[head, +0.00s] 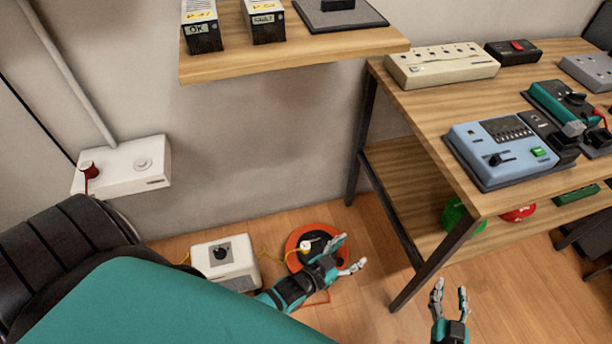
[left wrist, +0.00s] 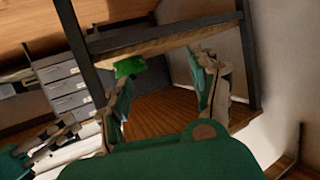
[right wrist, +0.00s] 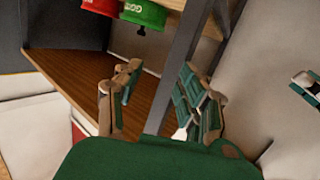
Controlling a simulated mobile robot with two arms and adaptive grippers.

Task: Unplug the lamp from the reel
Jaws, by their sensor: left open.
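An orange-rimmed reel with a black middle (head: 296,240) lies on the floor by the wall. A pale plug (head: 305,245) with a yellow cord sits on its face; I cannot tell how deep it is. The cord leads left towards a white box with a black knob (head: 225,262). I cannot identify the lamp for certain. My left gripper (head: 351,253) is open and empty, at the reel's right side and partly covering it. My right gripper (head: 450,288) is open and empty, further right in front of the bench. Its open fingers also show in the right wrist view (right wrist: 160,105).
A wooden bench (head: 420,105) with devices stands at the right, its dark leg near the left gripper. A wall box (head: 125,168) holds a red plug. A shelf (head: 290,58) overhangs.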

